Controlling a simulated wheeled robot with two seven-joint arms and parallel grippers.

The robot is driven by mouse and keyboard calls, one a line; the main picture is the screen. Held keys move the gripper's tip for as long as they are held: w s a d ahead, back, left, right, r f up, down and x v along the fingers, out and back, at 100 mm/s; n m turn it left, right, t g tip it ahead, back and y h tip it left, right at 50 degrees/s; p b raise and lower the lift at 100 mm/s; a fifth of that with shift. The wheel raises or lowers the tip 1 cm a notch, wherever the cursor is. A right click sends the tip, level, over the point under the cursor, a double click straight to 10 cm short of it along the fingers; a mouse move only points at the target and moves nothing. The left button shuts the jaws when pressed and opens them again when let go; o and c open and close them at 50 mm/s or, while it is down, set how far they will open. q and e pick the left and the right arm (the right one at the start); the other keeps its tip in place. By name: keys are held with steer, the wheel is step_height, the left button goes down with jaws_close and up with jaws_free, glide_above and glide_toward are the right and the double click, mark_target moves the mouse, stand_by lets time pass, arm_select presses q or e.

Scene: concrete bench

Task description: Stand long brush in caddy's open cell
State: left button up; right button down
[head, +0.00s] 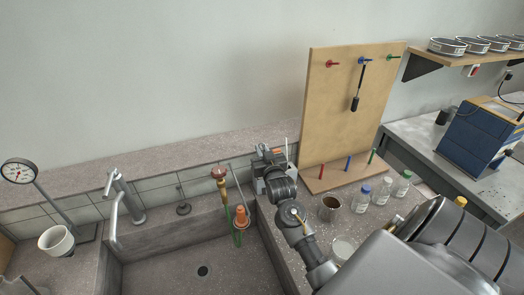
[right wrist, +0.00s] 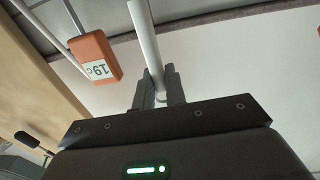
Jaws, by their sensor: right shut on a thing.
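My right gripper (head: 264,153) is raised over the sink's right edge. In the right wrist view it (right wrist: 159,98) is shut on a smooth pale grey rod (right wrist: 146,40), which runs out of the top of the picture. The rod looks like a brush handle, but no bristles show. In the head view my gripper mostly hides what it holds. A cluster of green uprights and orange-brown pieces (head: 240,226) stands at the sink's right side and may be the caddy; its cells are too small to make out. A brown-topped piece (head: 219,173) rises beside it. My left gripper is not in view.
An orange block (right wrist: 95,57) marked "19c" hangs close beside the held rod. A pegboard (head: 335,110) with a hanging black tool (head: 356,88) stands right of my gripper. A brown-filled cup (head: 330,208) and bottles (head: 382,190) crowd the bench. A tap (head: 116,205) stands left.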

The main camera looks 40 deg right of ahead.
steer(key=c, duration=1.4)
jaws_free()
steer(key=shift+o, duration=0.2)
steer(key=b+v, duration=0.2)
steer(key=v, duration=0.9)
steer(key=shift+w, duration=0.1)
